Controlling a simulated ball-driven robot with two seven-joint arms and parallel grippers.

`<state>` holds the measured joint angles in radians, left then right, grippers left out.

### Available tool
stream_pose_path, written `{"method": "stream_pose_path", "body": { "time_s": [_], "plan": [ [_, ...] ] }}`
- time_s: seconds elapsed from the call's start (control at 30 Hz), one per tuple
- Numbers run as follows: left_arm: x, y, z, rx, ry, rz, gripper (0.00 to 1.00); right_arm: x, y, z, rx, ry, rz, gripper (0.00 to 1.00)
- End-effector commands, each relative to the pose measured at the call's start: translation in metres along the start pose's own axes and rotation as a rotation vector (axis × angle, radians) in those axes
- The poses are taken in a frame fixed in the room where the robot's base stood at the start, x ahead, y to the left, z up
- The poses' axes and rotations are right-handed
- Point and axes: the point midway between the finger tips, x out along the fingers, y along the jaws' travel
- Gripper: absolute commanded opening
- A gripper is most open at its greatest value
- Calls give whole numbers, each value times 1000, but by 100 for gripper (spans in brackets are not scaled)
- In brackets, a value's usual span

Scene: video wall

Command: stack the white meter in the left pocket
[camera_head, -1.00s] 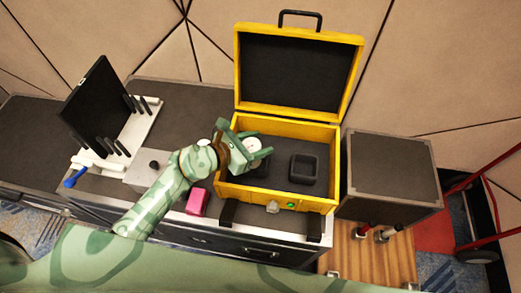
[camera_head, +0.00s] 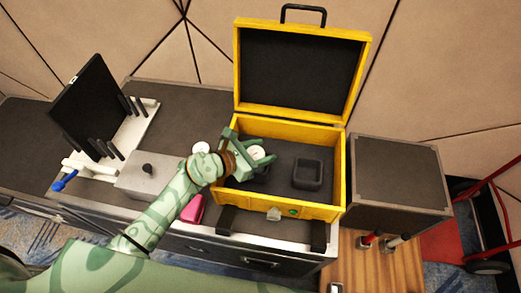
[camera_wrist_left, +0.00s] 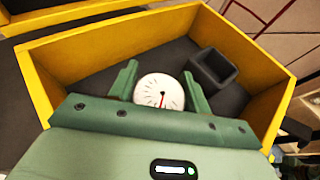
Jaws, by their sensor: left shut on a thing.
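The white meter (camera_head: 257,152) is a round dial with a red needle. It also shows between the fingers in the left wrist view (camera_wrist_left: 160,93). My left gripper (camera_head: 266,155) is shut on it and holds it inside the left part of the open yellow case (camera_head: 333,165). The left pocket is hidden under the gripper and meter, so I cannot tell whether the meter touches it. The right pocket (camera_head: 308,174), a dark square cup, is empty and stands right of the gripper. My right gripper is out of view.
The case's raised lid (camera_head: 300,70) stands behind, and its yellow walls surround the gripper. A grey box (camera_head: 150,172), a pink object (camera_head: 193,210) and another white round thing (camera_head: 201,148) are left of the case. A dark crate (camera_head: 398,180) stands to the right.

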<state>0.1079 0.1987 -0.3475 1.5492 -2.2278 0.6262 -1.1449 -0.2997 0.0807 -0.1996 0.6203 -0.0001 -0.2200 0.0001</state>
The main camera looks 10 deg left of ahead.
Motion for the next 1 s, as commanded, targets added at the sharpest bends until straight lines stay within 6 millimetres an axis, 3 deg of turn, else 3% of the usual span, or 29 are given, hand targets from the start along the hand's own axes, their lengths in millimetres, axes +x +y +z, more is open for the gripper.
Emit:
{"method": "stream_pose_path", "body": {
  "time_s": [0.07,0.1,0.13,0.17,0.53,1.0],
  "plan": [
    [2,0,-3,0,0,0,21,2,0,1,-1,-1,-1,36],
    [1,0,-2,0,0,-1,59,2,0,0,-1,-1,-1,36],
    [1,0,-2,0,0,-1,68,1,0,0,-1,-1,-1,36],
    [1,0,-2,0,0,-1,70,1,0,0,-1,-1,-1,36],
    [-4,0,7,0,-1,0,70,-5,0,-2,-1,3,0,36],
    [-104,0,4,1,2,-1,70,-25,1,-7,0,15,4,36]
  ]
}}
